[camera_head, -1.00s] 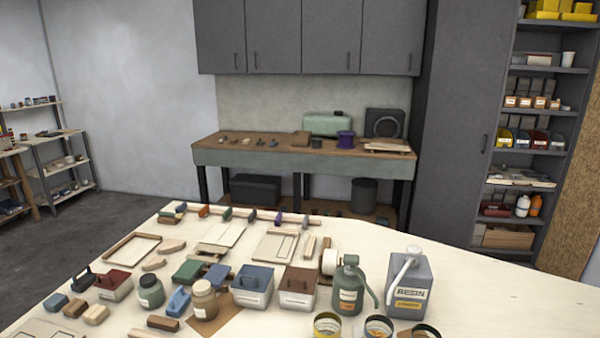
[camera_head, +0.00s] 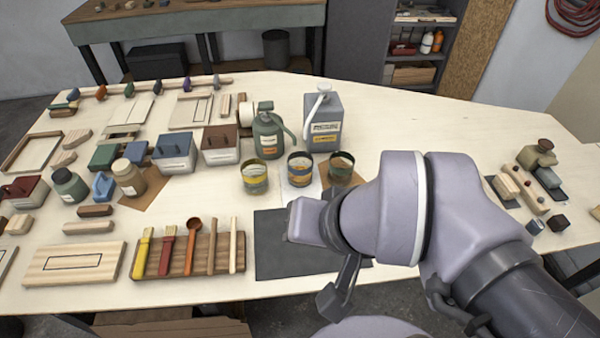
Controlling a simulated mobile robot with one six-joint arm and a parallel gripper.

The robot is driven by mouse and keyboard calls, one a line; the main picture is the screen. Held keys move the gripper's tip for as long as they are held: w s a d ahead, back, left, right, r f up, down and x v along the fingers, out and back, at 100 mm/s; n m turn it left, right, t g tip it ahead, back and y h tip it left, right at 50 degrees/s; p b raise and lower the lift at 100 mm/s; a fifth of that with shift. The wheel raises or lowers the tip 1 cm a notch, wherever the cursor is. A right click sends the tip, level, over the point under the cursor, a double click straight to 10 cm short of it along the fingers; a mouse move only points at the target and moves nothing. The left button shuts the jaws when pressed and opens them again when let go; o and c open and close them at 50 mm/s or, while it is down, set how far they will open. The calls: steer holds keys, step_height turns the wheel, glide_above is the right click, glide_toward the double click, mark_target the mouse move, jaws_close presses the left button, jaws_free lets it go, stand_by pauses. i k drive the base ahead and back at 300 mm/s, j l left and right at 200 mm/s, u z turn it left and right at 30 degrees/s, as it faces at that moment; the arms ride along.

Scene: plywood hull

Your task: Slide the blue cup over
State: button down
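Three short open cups stand in a row on the plywood table. The left cup (camera_head: 254,178) has a yellow rim. The middle cup (camera_head: 299,169) has a grey-blue rim, as far as I can tell, and stands on a white sheet. The right cup (camera_head: 340,169) has a dark greenish rim. No cup is plainly blue all over. My gripper (camera_head: 338,297) hangs over the table's front edge, in front of the cups and apart from them. Its dark fingers are partly hidden by my wrist, so their opening is unclear.
A dark mat (camera_head: 275,245) lies between the cups and the front edge. A brush rack (camera_head: 190,255) is left of it. A green can (camera_head: 267,135) and a grey resin can (camera_head: 323,120) stand behind the cups. The table's back right is clear.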

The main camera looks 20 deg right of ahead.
mark_target(300, 164)
steer(key=j+z, duration=0.45)
steer(key=j, duration=0.15)
steer(key=j+z, duration=0.5)
steer(key=j, duration=0.1)
